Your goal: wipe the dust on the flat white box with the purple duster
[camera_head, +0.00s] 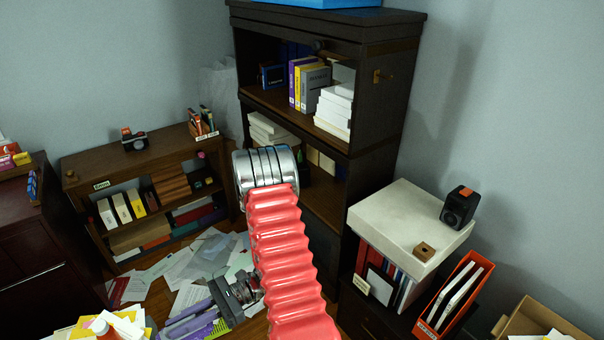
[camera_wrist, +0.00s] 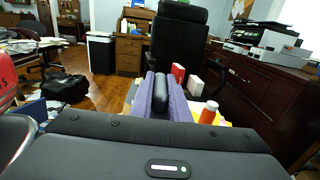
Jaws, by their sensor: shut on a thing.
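The purple head of the duster cannot be made out in either view.
A black speaker (camera_head: 460,207) and a small wooden block (camera_head: 424,249) sit on the box. A red binder holder (camera_head: 451,297) stands in front, beside an open carton (camera_head: 540,318). The tall dark bookcase (camera_head: 381,113) rises behind. Papers (camera_head: 196,262) cover the floor at left.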

